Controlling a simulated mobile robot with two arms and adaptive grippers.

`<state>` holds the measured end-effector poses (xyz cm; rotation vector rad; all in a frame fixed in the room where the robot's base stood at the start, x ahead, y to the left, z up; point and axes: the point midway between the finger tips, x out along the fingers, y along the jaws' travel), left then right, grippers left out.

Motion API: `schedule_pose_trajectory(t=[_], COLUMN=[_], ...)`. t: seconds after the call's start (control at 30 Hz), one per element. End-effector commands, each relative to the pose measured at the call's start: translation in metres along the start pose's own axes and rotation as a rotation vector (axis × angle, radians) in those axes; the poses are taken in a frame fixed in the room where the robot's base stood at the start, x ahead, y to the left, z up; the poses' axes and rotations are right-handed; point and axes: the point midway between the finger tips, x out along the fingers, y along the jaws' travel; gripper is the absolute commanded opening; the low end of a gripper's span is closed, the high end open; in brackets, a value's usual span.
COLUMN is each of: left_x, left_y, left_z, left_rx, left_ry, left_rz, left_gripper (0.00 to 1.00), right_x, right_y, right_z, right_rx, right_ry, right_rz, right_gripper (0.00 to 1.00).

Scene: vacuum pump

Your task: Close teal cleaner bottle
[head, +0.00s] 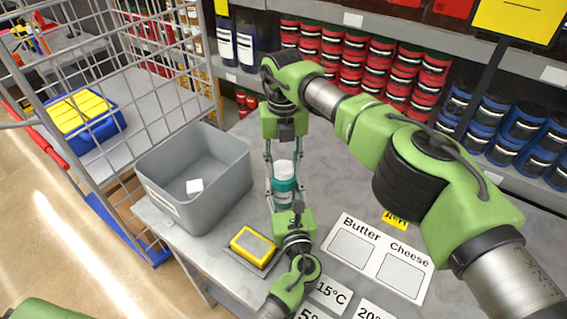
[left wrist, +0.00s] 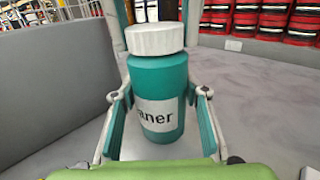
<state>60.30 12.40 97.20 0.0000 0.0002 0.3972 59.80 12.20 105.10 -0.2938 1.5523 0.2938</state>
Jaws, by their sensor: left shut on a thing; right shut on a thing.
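The teal cleaner bottle (head: 284,190) stands upright on the grey table. Its white cap (head: 283,168) sits on its top and looks level; the left wrist view also shows the cap (left wrist: 154,39) on the bottle (left wrist: 158,88). I cannot tell how tightly it is seated. My left gripper (head: 285,197) comes from the near side and is shut on the bottle's body, a finger on each side of the label. My right gripper (head: 283,163) points down from above and is shut on the cap, its fingers on either side.
A grey bin (head: 170,190) with a white block inside stands left of the bottle. A yellow sponge (head: 253,245) lies on a dark tray nearby. The Butter and Cheese board (head: 365,240) lies to the right. Shelves of red and blue jars (head: 375,60) line the back.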

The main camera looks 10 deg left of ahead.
Motion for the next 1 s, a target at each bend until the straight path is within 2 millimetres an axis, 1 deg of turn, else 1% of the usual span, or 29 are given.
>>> schedule_pose_trajectory(t=[0.1, 0.17, 0.3, 0.33, 0.4, 0.77, 0.87, 0.97, 1.0], left_x=[0.000, 0.000, 0.000, 0.000, 0.000, 0.000, 0.000, 0.000, 0.000], left_y=[-0.001, -0.001, -0.001, -0.001, -0.001, -0.001, 0.000, 0.000, 0.000], left_z=[0.000, 0.000, 0.000, 0.000, 0.000, 0.000, 0.000, 0.000, 0.000], left_rx=[0.001, 0.001, 0.001, 0.001, 0.001, 0.000, 0.000, 0.000, 0.000], left_ry=[-0.001, -0.001, -0.001, -0.001, -0.001, -0.001, -0.001, -0.001, -0.001], left_rz=[-0.001, -0.001, -0.001, -0.001, -0.001, -0.001, -0.001, -0.001, -0.001], left_gripper=[0.00, 0.00, 0.00, 0.00, 0.00, 0.00, 0.00, 0.00, 0.00], right_x=[0.000, 0.000, 0.000, 0.000, 0.000, -0.002, -0.009, -0.025, -0.034], right_y=[0.001, 0.001, 0.001, 0.001, 0.001, 0.000, 0.000, 0.000, 0.000], right_z=[0.001, 0.001, 0.001, 0.001, 0.001, 0.001, 0.001, 0.001, 0.002], right_rx=[0.187, 0.262, 0.261, 0.260, 0.260, 0.258, 0.258, 0.258, 0.258], right_ry=[-0.002, -0.002, -0.003, -0.003, -0.003, -0.002, -0.004, -0.004, -0.006], right_rz=[0.001, 0.001, 0.002, 0.002, 0.001, 0.001, 0.001, 0.000, 0.001], right_gripper=[0.09, 0.09, 0.09, 0.38, 0.55, 0.55, 0.55, 0.55, 0.55])
